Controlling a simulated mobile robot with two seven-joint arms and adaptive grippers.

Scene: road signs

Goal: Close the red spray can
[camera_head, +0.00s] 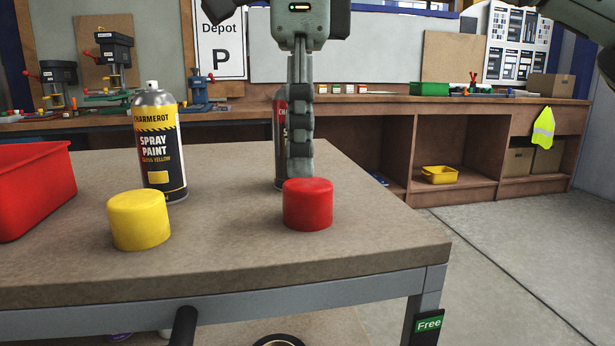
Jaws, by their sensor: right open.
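The red spray can (279,140) stands upright on the table, mostly hidden behind my right gripper (300,168). The red cap (307,207) sits on the tabletop in front of it, off the can. My right gripper points straight down, seen edge-on, with its fingertips just behind and above the red cap. It is open, and I see nothing held in it. I cannot tell whether the fingertips touch the cap. My left gripper is not in view.
A yellow spray can (158,140) stands without its cap at the left, with the yellow cap (139,220) in front of it. A red bin (32,188) is at the table's left edge. The table (385,235) is clear to the right of the red cap.

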